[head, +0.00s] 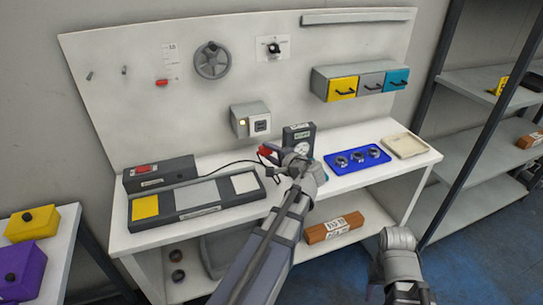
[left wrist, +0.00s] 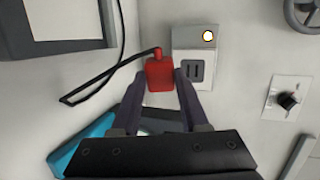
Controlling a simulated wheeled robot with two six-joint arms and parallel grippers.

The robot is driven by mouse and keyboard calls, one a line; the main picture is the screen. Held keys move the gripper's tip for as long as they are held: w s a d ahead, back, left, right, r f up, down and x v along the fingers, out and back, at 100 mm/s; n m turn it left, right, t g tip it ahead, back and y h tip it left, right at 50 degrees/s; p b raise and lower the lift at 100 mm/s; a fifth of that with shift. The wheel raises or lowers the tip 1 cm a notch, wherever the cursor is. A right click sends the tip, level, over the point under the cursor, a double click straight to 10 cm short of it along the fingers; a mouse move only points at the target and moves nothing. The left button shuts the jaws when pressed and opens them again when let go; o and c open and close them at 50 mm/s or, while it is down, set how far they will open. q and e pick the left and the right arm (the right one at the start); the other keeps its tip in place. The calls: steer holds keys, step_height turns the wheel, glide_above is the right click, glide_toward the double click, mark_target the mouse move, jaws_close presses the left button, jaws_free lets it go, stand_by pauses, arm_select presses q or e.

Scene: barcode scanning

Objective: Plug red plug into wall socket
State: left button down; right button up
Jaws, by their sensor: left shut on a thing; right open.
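The red plug (left wrist: 160,73) is between the fingers of my left gripper (left wrist: 160,80), which is shut on it. A black cable runs from the plug. In the head view the red plug (head: 265,149) shows at the tip of my left gripper (head: 276,156), just below the wall socket (head: 261,125). In the left wrist view the slotted socket (left wrist: 194,72) is right beside the plug, to its right; the two look apart, though their depth gap is unclear. My right gripper (head: 407,291) is open, low at the front right, its fingers poorly seen.
The socket box (head: 248,117) has a lit lamp. A dark gauge device (head: 299,135) stands close to my left gripper. A blue tray (head: 338,172) with several rings lies to the right. A panel with coloured squares (head: 200,192) lies to the left on the bench.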

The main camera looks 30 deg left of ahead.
mark_target(272, 153)
arm_select(q)
steer(key=r+m+t+b, duration=0.1)
steer(key=t, duration=0.1)
steer(key=w+r+m+t+b, duration=0.1)
steer(key=t, duration=0.1)
steer(key=shift+w+a+y, duration=0.2)
steer(key=shift+y, duration=0.2)
steer(key=shift+w+d+r+t, duration=0.1)
steer(key=shift+w+r+t, duration=0.05)
steer(key=shift+r+t, duration=0.25)
arm_select(e)
step_height(272, 153, down, 4)
steer(key=shift+r, duration=0.2)
arm_select(q)
steer(key=shift+w, duration=0.1)
steer(key=shift+x, duration=2.9)
steer(key=shift+w+a, duration=0.25)
steer(key=shift+a, duration=0.2)
steer(key=shift+c, duration=1.7)
jaws_free()
steer(key=shift+s+d, duration=0.1)
